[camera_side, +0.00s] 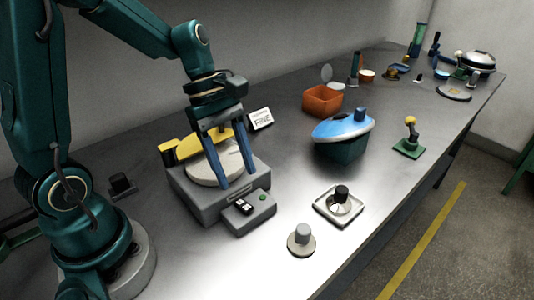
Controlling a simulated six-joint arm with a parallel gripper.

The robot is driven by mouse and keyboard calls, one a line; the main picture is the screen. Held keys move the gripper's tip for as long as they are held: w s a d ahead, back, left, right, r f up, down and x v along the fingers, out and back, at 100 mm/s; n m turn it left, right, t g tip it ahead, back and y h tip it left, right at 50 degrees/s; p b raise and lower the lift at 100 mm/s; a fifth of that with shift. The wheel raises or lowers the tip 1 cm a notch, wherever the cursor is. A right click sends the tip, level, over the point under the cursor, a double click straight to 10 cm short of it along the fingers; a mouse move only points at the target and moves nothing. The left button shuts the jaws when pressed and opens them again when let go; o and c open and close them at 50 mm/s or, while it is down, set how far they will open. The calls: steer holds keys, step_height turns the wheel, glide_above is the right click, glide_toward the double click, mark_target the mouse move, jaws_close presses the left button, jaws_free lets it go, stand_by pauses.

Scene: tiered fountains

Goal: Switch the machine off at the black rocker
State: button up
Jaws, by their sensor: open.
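The machine (190,200) is a grey box with a round pale disc (206,171) on top and a yellow part behind the disc. The black rocker (244,207) is on the low front ledge of the machine, with white marks on it. A small green button (263,197) is to its right. My gripper (238,179) points down with its two blue fingers spread apart and nothing between them. The fingertips are at the disc's right side, above and behind the rocker in the picture. I cannot tell whether they touch the machine. The rocker's tilt is too small to read.
A small sign card (260,118) stands behind the machine. To the right are an orange box (322,101), a blue-topped green tub (343,127), a pale square dish (338,206) with a black knob and a round grey knob (301,240). Bare tabletop lies between them.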

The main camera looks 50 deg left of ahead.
mark_target(244, 205)
steer(key=shift+s+a+f, duration=0.15)
steer(key=shift+f, duration=0.55)
steer(key=shift+x, duration=2.3)
steer(key=shift+s, duration=0.1)
steer(key=shift+c, duration=0.3)
jaws_close()
